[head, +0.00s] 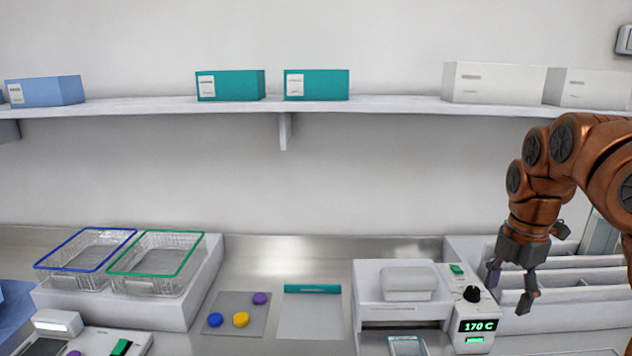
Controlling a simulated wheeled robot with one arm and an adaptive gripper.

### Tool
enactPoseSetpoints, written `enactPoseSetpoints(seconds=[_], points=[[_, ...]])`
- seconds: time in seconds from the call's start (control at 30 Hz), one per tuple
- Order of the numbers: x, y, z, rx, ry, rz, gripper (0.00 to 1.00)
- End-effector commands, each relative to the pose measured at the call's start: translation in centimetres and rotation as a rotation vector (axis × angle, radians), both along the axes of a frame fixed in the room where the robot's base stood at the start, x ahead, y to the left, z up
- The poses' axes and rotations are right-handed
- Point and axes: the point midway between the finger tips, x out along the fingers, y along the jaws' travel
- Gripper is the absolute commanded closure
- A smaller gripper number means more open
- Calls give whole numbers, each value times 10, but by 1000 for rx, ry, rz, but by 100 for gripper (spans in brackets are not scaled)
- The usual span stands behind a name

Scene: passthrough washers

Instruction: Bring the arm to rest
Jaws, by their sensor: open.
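My gripper (511,285) hangs at the right, fingers pointing down and spread apart, with nothing seen between them. It is at the end of my copper-coloured arm, which comes in from the right edge. In the picture, the gripper overlaps the right side of the white sealing machine (396,311) and the front of the white divided rack (585,275). I cannot tell its exact height above them.
The machine's display (478,325) reads 170 C. A grey mat (236,309) holds blue, yellow and purple round pieces. A blue-rimmed basket (84,262) and a green-rimmed basket (157,264) stand on a white block at left. A shelf (390,104) with boxes crosses the wall.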

Motion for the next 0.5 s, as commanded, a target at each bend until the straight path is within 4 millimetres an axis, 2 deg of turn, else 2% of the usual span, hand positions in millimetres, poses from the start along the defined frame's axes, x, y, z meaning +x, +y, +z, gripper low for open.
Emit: enactPoseSetpoints(seconds=[0.27, 0.37, 0.5], points=[[-22, 46, 0, 1, 1, -165, 34], [-37, 70, -3, 1, 3, -271, 34], [-69, 104, -14, -5, 21, -460, 34]])
